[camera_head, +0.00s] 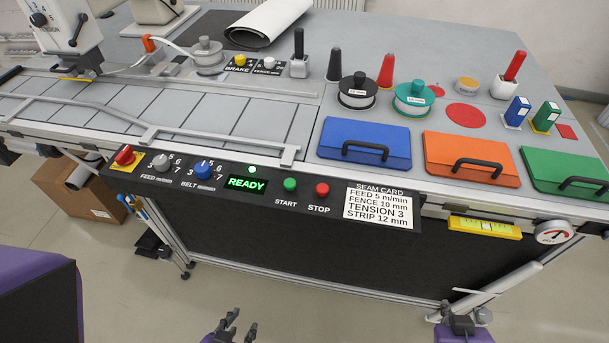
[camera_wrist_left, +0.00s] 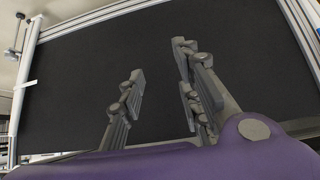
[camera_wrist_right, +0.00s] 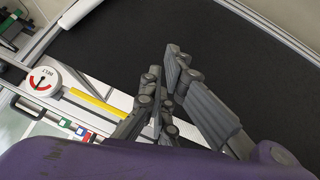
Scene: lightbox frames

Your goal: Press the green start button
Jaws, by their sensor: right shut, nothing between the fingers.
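The green start button (camera_head: 290,184) sits on the black front panel (camera_head: 235,188), above the label START. It is left of the red stop button (camera_head: 322,189) and right of the lit READY display (camera_head: 246,184). My left gripper (camera_head: 240,321) is at the bottom of the head view, below and apart from the panel. In the left wrist view (camera_wrist_left: 160,65) its fingers are spread and empty. My right gripper (camera_head: 460,322) is lower right, also apart from the panel. In the right wrist view (camera_wrist_right: 164,62) its fingers are closed with nothing between them.
A red emergency knob (camera_head: 124,156), a grey feed dial (camera_head: 161,161) and a blue belt dial (camera_head: 203,169) share the panel. A seam card (camera_head: 378,205) is at its right end. Blue (camera_head: 365,146), orange (camera_head: 471,160) and green (camera_head: 572,175) lidded boxes stand behind. Space before the panel is clear.

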